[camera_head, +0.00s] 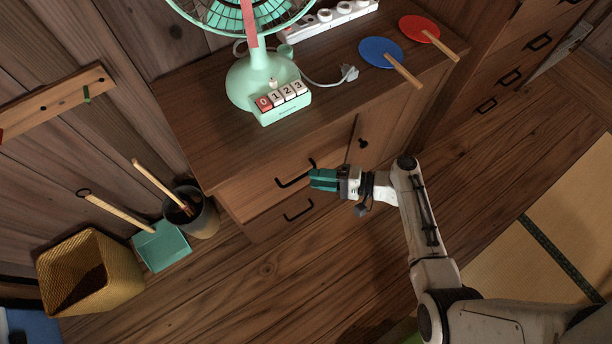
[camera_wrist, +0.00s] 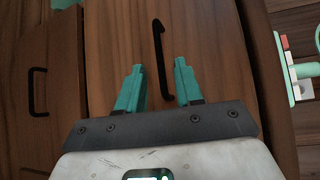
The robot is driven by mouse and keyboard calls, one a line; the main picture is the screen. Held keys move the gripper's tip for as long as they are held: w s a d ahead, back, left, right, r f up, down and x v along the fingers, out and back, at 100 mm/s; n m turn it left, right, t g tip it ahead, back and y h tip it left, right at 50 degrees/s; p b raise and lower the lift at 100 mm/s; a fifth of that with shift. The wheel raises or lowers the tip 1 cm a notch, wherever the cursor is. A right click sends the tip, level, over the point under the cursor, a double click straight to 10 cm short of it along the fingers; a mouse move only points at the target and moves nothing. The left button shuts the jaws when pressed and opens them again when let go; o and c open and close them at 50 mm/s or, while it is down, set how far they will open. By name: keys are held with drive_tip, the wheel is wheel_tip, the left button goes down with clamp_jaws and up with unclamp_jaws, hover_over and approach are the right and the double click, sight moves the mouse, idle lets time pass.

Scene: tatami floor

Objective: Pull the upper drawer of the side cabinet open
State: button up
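The side cabinet (camera_head: 190,110) is brown wood, with two drawers at its left front. My gripper (camera_head: 312,179) is at the handle's right end in the head view. In the wrist view, my gripper (camera_wrist: 160,68) is open, teal fingers on either side of the handle's near end. Whether they touch it is unclear.
The lower drawer (camera_head: 270,227) has its own handle (camera_head: 298,211). A cabinet door (camera_head: 385,125) is beside the drawers. A mint fan (camera_head: 255,80) and two paddle fans (camera_head: 380,52) are on top. A bin (camera_head: 203,215), dustpan (camera_head: 162,246) and basket (camera_head: 110,285) stand left. Floor before the drawers is clear.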

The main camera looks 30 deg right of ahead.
drive_tip(key=shift+x, duration=1.95)
drive_tip(key=shift+c, duration=0.2)
clamp_jaws()
